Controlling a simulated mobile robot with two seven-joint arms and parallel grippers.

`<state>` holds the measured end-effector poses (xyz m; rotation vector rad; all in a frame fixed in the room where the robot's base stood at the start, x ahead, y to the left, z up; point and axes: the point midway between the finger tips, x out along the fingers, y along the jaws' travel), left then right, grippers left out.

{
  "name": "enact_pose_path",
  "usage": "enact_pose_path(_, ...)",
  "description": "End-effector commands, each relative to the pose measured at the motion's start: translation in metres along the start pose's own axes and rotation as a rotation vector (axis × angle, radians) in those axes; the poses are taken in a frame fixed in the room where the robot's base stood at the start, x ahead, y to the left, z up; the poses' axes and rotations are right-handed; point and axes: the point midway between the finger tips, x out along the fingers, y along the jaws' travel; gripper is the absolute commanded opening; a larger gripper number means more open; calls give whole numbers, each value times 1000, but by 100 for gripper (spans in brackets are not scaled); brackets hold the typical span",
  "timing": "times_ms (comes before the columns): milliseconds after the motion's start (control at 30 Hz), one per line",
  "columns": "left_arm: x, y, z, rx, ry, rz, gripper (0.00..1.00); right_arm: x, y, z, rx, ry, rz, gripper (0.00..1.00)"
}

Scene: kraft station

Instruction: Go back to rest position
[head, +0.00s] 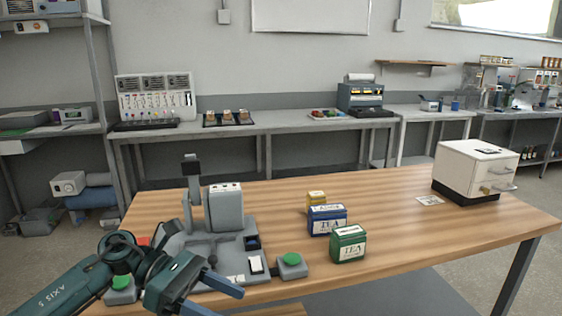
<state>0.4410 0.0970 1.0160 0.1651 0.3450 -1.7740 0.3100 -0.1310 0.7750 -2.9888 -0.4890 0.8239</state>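My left arm comes in from the lower left. My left gripper (226,302) is low over the near left part of the wooden table (400,225). Its two blue fingers stand apart with nothing seen between them, and the lower finger runs to the bottom edge of the view. The gripper is in front of a grey press-like machine (224,210) and hides part of its base. My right gripper is not in view.
Green (348,245), blue (327,221) and yellow (316,197) tea boxes stand mid-table. Two green buttons (291,260) (122,283) flank the machine. A white drawer cabinet (470,170) stands at the right. The table's middle right is mostly clear.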

Motion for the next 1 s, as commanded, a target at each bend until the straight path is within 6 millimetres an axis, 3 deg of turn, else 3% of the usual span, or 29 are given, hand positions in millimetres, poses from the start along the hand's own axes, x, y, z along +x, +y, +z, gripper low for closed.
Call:
enact_pose_path(33,21,-4,8,-115,-143,6,55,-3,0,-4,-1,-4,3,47)
enact_pose_path(133,44,-3,24,-382,-430,40,55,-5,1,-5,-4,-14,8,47)
enact_pose_path(267,50,4,29,-786,-795,69,55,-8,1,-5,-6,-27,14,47)
enact_pose_path(367,43,12,12,-1129,-1071,86,55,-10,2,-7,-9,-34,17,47)
enact_pose_path(467,34,14,-24,-1488,-1341,98,55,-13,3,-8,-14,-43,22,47)
enact_pose_path(567,29,4,-76,-1855,-1612,112,55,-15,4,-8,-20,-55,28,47)
enact_pose_path(700,34,-35,-156,-2322,-1968,132,55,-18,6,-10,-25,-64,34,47)
enact_pose_path(733,36,-46,-170,2386,2019,-137,55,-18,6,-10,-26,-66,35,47)
enact_pose_path(833,45,-78,-206,2177,1843,-129,55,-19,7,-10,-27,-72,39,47)
enact_pose_path(1000,54,-108,-233,2007,1706,-127,55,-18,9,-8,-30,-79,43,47)
